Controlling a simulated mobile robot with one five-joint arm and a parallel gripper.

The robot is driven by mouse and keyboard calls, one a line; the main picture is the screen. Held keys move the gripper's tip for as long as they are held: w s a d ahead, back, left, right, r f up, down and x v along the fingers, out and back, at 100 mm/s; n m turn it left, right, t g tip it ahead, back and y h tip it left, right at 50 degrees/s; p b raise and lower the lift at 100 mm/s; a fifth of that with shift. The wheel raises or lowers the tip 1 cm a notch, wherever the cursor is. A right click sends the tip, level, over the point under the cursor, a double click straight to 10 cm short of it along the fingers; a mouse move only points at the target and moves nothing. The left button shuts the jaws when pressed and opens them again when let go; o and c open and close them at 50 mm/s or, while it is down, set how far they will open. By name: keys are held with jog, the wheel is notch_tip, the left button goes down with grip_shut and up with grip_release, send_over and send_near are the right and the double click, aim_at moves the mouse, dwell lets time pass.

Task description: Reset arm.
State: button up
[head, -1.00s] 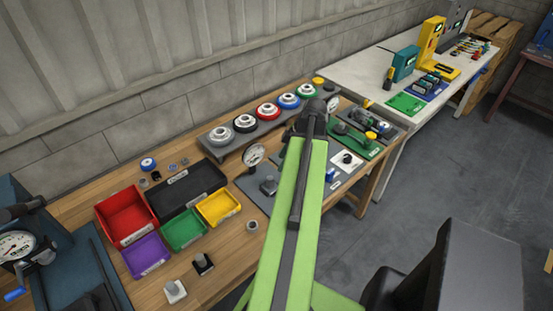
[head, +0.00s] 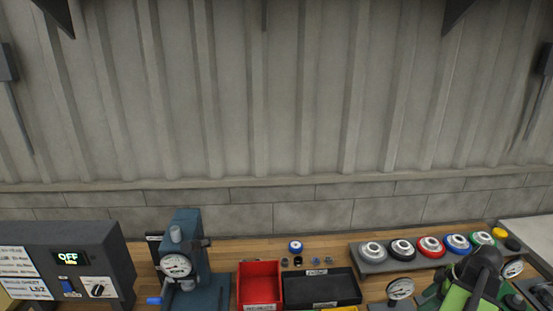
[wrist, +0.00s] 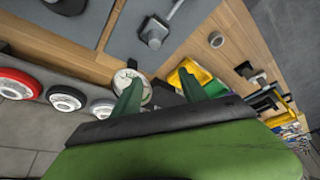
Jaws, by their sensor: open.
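My gripper (wrist: 168,92) shows in the wrist view with its two green fingers spread apart and nothing between them. It is above the wooden workbench, and a round dial gauge (wrist: 132,88) lies behind the left finger in that view. In the head view, part of my green and black arm shows at the lower right, in front of the row of coloured round parts. The fingers cannot be made out in the head view.
The bench holds a grey box reading OFF (head: 68,258), a blue press with a dial (head: 180,262), a red bin (head: 259,284), a black tray (head: 321,288) and a rack of coloured rings (head: 372,262). A bare corrugated wall (head: 280,100) stands behind.

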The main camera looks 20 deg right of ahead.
jog(key=w+a+f+n+g+y+b, duration=0.15)
jog(key=w+a+n, duration=0.45)
jog(key=w+a, duration=1.5)
jog(key=w+a+f+m+g+h, duration=0.1)
jog(key=a+m, duration=0.5)
jog(key=a, duration=0.8)
jog(key=w+a+f+m+g+h, duration=0.1)
jog(key=a+m, duration=0.5)
jog(key=a, duration=0.8)
jog(key=shift+w+f+h+b, duration=0.4)
jog(key=shift+f+h, duration=0.05)
jog(key=shift+h, duration=0.5)
jog(key=shift+g, duration=0.25)
